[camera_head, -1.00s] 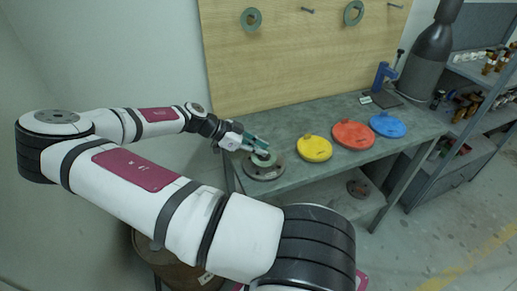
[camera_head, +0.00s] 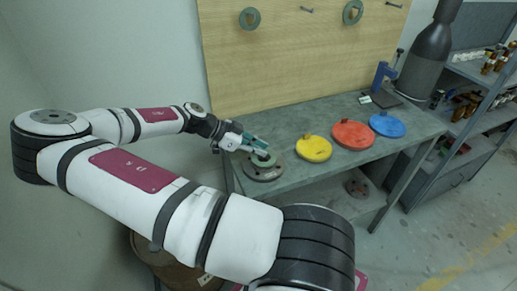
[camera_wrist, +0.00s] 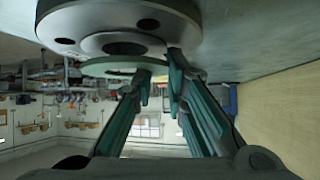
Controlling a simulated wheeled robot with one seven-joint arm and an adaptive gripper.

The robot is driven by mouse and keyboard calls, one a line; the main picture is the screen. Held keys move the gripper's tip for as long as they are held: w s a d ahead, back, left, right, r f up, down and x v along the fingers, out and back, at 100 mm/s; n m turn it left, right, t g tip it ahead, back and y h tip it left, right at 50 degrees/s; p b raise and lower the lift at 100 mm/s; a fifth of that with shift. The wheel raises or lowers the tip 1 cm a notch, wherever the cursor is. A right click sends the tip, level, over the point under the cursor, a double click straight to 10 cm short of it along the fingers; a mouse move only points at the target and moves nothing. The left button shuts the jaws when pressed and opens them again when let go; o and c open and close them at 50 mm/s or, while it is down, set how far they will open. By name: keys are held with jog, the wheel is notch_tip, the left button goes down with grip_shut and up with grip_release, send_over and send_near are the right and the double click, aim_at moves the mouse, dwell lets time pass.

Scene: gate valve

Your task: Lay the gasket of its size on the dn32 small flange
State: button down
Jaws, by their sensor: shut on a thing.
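The grey round flange (camera_head: 264,174) with bolt holes lies at the left end of the bench; it fills the top of the wrist view (camera_wrist: 75,28), where things appear upside down. My gripper (camera_head: 259,149) is shut on a thin green ring gasket (camera_head: 264,160), also seen in the wrist view (camera_wrist: 98,68). The gasket is over the flange's raised centre, close to its face and roughly parallel to it. I cannot tell whether they touch. The fingers hide part of the gasket's rim. No size marking is readable on either.
Two green gaskets hang on the wooden board, one left (camera_head: 250,18) and one right (camera_head: 352,12). Yellow (camera_head: 314,149), red (camera_head: 353,135) and blue (camera_head: 387,124) discs lie right of the flange. A blue vise (camera_head: 382,76) stands behind. Another flange (camera_head: 357,188) is on the lower shelf.

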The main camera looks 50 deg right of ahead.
jog(key=shift+s+a+f, duration=0.25)
jog(key=shift+f, duration=0.25)
jog(key=shift+s+a+f, duration=0.25)
jog(key=shift+f, duration=0.2)
jog(key=c, duration=1.5)
grip_release()
jog(key=shift+d, duration=0.1)
jog(key=shift+w, duration=0.4)
jog(key=shift+w+a+r, duration=0.15)
jog(key=shift+a+r, duration=0.05)
jog(key=shift+a, duration=0.05)
jog(key=v, duration=1.1)
jog(key=shift+d+r, duration=0.25)
jog(key=shift+r, duration=0.3)
